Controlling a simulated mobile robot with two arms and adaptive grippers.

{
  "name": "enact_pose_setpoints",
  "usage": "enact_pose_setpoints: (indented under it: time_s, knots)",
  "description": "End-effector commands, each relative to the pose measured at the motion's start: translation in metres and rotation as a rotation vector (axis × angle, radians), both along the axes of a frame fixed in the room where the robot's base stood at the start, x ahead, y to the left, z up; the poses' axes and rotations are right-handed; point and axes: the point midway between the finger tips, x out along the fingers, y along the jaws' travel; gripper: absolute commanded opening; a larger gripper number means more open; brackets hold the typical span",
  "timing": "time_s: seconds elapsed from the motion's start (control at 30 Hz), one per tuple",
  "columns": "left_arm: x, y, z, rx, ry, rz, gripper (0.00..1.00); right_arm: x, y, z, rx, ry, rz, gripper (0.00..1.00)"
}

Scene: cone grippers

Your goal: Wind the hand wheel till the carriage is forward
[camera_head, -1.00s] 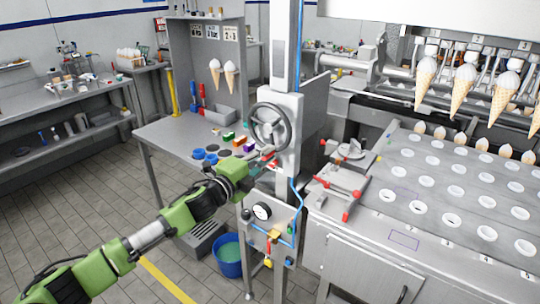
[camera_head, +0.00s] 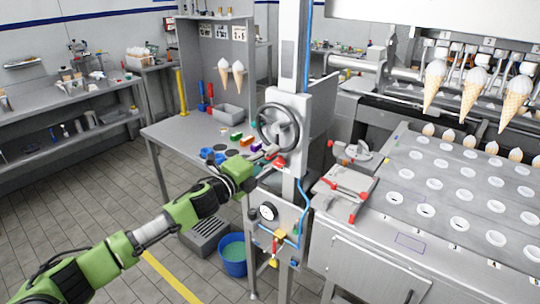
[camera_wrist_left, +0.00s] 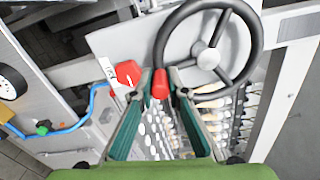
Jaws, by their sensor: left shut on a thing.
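The hand wheel (camera_head: 297,127) is a dark ring with grey spokes on the grey upright post. It also shows large in the left wrist view (camera_wrist_left: 252,38). My left gripper (camera_head: 268,154) is at the wheel's lower rim. In the left wrist view its green-sided fingers (camera_wrist_left: 159,80) are shut on a red handle (camera_wrist_left: 160,86) beside the wheel's lower left rim. The row of cone grippers (camera_head: 484,56) at the upper right holds several white-topped cones (camera_head: 470,92). I cannot tell which part is the carriage. My right gripper is not in view.
A red hexagonal knob (camera_wrist_left: 128,72) is close left of the fingers. A gauge (camera_head: 268,212) and blue hose are below the wheel. A holed metal plate (camera_head: 410,176) and red-handled clamp (camera_head: 345,190) are to the right. A blue bucket (camera_head: 233,262) stands on the floor.

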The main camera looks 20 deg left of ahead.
Motion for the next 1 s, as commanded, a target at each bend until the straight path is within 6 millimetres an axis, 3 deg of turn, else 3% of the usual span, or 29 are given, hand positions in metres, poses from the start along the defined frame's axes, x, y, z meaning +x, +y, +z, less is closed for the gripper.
enact_pose_setpoints:
  time_s: [0.23, 0.27, 0.3, 0.73, 1.0]
  knots:
    - [0.003, 0.006, 0.006, 0.0, -0.007, 0.014, 0.0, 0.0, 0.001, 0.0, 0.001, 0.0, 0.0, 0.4]
    - [0.003, 0.006, 0.006, 0.0, -0.007, 0.014, 0.22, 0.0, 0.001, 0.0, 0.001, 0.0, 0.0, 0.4]
    - [0.003, 0.006, 0.006, -0.002, -0.007, 0.014, 0.32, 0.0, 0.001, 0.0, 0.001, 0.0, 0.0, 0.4]
    - [-0.003, 0.004, 0.002, -0.001, -0.003, 0.006, 0.32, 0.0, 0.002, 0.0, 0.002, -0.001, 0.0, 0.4]
    - [-0.041, 0.019, -0.001, 0.0, 0.001, 0.005, 0.32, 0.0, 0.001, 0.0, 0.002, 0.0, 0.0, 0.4]
